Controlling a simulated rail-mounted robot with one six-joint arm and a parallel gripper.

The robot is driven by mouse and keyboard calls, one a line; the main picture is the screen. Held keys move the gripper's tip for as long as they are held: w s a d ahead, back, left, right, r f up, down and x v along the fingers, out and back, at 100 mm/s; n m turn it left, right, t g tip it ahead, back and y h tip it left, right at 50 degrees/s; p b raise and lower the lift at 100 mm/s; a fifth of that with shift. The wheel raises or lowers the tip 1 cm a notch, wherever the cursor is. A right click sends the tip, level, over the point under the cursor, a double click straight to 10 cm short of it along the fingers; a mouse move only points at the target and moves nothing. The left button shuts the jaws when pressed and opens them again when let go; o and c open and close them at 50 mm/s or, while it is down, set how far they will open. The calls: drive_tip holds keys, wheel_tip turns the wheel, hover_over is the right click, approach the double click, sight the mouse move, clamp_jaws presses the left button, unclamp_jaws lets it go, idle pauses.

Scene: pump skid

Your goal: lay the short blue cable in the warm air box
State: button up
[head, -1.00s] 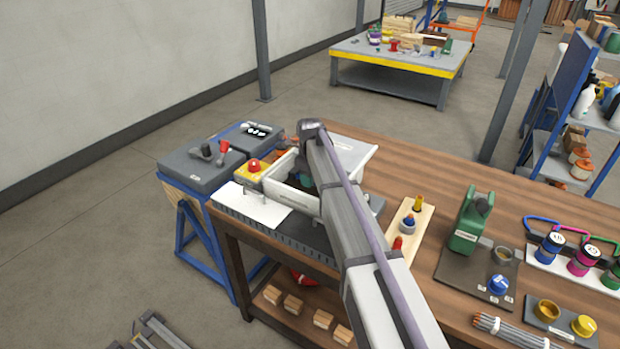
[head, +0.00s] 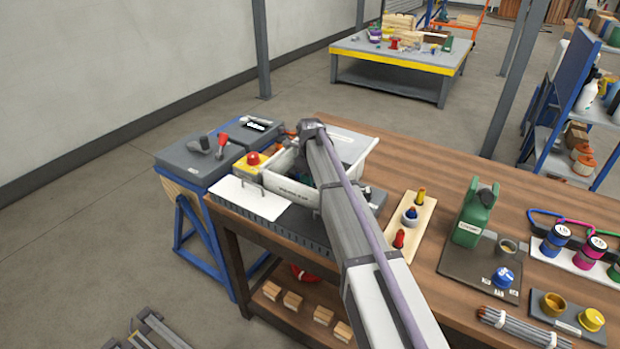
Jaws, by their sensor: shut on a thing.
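A white open box (head: 290,190) with a dark label on its front wall stands at the far left end of the wooden bench. I take it for the warm air box, though the label is too small to read. My arm reaches down over the box and covers much of its inside. A small dark teal part of my gripper (head: 304,179) shows inside the box walls, beside the arm. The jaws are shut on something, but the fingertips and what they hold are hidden. I cannot make out the short blue cable anywhere.
A white panel (head: 250,190) lies left of the box. A yellow unit with a red button (head: 253,159) stands behind it.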

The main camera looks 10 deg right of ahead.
drive_tip(key=o, duration=0.9)
wheel_tip(320, 180, up, 11)
drive_tip(key=p, duration=1.1)
drive_tip(key=shift+f, duration=0.2)
